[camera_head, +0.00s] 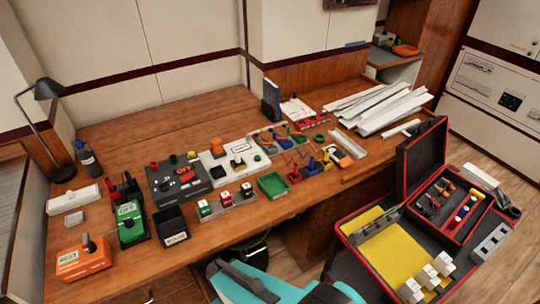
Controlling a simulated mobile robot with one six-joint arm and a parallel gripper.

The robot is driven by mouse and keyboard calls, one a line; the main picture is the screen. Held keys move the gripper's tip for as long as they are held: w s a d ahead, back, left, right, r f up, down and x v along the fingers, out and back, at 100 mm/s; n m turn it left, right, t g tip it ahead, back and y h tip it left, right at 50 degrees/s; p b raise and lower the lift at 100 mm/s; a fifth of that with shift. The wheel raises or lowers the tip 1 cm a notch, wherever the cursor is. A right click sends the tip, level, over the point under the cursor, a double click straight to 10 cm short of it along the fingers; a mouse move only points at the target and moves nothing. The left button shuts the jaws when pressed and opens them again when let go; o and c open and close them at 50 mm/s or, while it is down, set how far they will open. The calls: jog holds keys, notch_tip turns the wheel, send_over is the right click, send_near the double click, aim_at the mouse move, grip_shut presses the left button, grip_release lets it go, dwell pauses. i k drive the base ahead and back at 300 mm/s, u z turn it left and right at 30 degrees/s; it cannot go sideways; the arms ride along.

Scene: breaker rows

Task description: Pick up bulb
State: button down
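I cannot pick out a bulb for certain at this size. A rounded orange piece (217,146) stands on a white unit (221,166) at the middle of the wooden desk (200,238). Small red, yellow and dark pieces (466,208) lie in the open black case with red edges (424,153) at the right; what they are is too small to tell. My gripper cannot be made out in this view.
A desk lamp (47,90) and a bottle (88,158) stand at the left. White strips (385,108) lie at the back right. The back left desk is clear.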

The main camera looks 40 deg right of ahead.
aim_at(237, 161)
jog(key=z, duration=0.8)
jog(key=k, duration=1)
jog(key=u, duration=0.05)
jog(key=i, duration=0.85)
jog(key=z, duration=0.05)
